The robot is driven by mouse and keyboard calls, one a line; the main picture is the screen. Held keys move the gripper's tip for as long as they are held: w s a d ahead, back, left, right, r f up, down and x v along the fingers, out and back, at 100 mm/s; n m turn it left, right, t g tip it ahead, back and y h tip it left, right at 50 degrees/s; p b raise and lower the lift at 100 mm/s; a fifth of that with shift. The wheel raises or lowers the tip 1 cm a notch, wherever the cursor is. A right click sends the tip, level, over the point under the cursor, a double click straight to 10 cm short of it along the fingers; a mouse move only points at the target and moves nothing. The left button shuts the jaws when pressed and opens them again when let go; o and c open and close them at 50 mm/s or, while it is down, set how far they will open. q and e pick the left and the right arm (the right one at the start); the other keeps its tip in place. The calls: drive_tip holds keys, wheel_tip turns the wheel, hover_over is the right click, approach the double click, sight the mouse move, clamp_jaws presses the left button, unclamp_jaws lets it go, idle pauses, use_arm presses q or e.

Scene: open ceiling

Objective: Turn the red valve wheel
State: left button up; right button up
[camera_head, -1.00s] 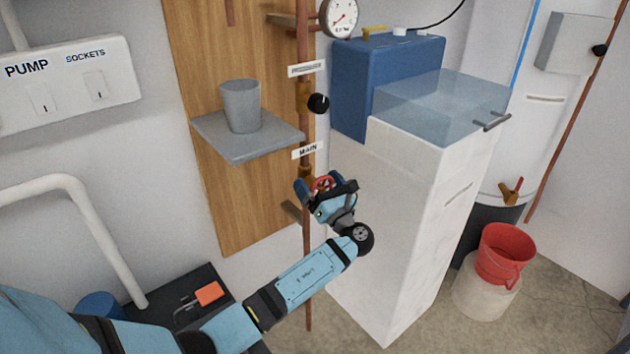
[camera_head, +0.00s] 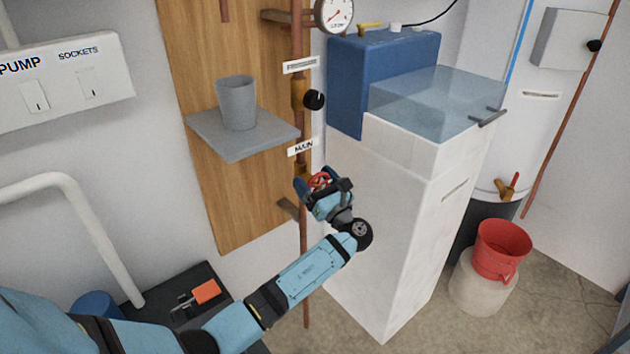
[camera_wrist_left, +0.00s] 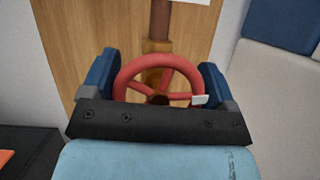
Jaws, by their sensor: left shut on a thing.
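The red valve wheel (camera_wrist_left: 126,76) sits on a brass fitting (camera_wrist_left: 157,47) of the copper pipe, seen close in the left wrist view. In the head view the wheel (camera_head: 318,181) shows only partly, below the MAIN label (camera_head: 303,147). My left gripper (camera_wrist_left: 157,80) has one blue finger on each side of the wheel's rim and is shut on it; it also shows in the head view (camera_head: 319,184). A small white mark (camera_wrist_left: 199,99) is at the right of the rim. The lower part of the wheel is hidden behind the gripper's body. My right gripper is not in view.
A grey shelf (camera_head: 243,148) with a grey cup (camera_head: 237,101) juts out left above the wheel. A white cabinet (camera_head: 392,230) stands close on the right, a blue box (camera_head: 376,70) behind it. A red bucket (camera_head: 502,250) is farther right.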

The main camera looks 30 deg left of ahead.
use_arm(q)
drive_tip(key=n+g, duration=0.1)
drive_tip(key=n, duration=0.1)
drive_tip(key=n+g, duration=0.1)
drive_tip(key=n, duration=0.1)
drive_tip(key=shift+s+n+y+b, duration=0.1)
drive_tip(key=shift+n+y+b, duration=0.2)
drive_tip(key=shift+a+n+g, duration=0.1)
drive_tip(key=shift+n+g, duration=1)
drive_tip(key=shift+n, duration=0.6)
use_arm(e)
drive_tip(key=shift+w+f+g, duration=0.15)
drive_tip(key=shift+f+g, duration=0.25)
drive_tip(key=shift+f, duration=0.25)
use_arm(q)
drive_tip(key=shift+n, duration=0.3)
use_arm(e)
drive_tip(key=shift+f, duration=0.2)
use_arm(q)
drive_tip(key=o, duration=0.8)
drive_tip(key=shift+s, duration=0.1)
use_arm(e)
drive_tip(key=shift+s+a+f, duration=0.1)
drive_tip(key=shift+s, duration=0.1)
use_arm(q)
drive_tip(key=shift+f, duration=0.1)
